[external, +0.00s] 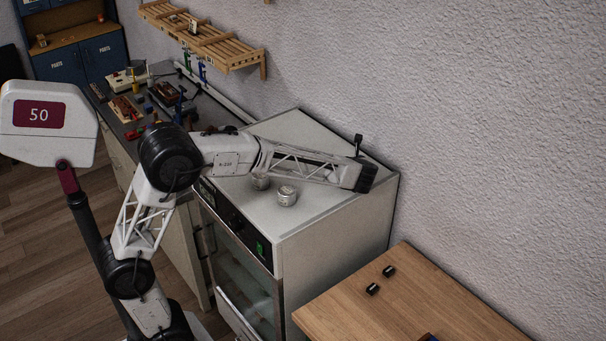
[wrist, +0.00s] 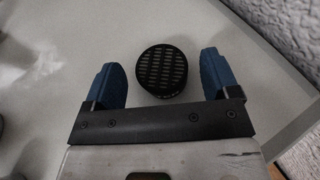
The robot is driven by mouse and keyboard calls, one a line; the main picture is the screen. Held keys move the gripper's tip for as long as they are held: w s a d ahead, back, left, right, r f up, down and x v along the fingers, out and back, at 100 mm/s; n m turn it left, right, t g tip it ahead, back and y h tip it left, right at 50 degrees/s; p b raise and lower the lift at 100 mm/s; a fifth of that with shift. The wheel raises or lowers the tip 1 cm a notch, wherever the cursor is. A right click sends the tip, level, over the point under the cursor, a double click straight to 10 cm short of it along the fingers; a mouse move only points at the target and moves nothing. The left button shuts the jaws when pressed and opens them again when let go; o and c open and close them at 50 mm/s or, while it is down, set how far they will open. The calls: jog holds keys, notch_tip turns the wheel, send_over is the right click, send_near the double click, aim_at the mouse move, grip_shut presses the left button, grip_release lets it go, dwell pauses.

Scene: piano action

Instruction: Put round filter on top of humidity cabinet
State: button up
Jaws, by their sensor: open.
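The round filter (wrist: 162,71) is a black disc with a slotted top face. In the wrist view it sits on a pale surface, which appears to be the top of the humidity cabinet (external: 291,127). My gripper (wrist: 162,62) is open, with a blue finger on each side of the filter and a visible gap at both sides. In the external view my arm reaches across the cabinet top toward the wall. The fingers and the filter cannot be made out there.
A wooden table (external: 400,300) is at the lower right. A cluttered workbench (external: 165,100) stands behind the cabinet. The wall (wrist: 285,35) is close on the right.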

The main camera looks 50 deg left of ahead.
jog(key=v, duration=1)
dwell(0.5)
jog(key=shift+s+a+r, duration=0.25)
jog(key=shift+s, duration=0.25)
jog(key=s+a+n+g+h, duration=0.1)
jog(key=s+a+n, duration=0.1)
jog(key=s, duration=0.4)
jog(key=s+a+r+n+h, duration=0.1)
jog(key=s+a+n+h, duration=0.1)
jog(key=s+n, duration=0.3)
jog(key=s+a+r+n+g+h, duration=0.1)
jog(key=s+a+n, duration=0.1)
jog(key=s, duration=0.6)
jog(key=shift+s+a+n+g+h, duration=0.15)
jog(key=shift+s+n+g+h, duration=0.2)
jog(key=shift+n, duration=0.35)
jog(key=s+d+f+n+t+h, duration=0.1)
jog(key=s+f+n+h, duration=0.15)
jog(key=s+n, duration=0.7)
jog(key=s+d+f+n+t+h, duration=0.1)
jog(key=s+n+h, duration=0.3)
jog(key=s, duration=1.1)
notch_tip(320, 180, down, 9)
jog(key=w+g, duration=0.1)
jog(key=g, duration=0.2)
jog(key=shift+w+d+f+h, duration=0.2)
jog(key=shift+d+h, duration=0.1)
jog(key=shift+d, duration=0.05)
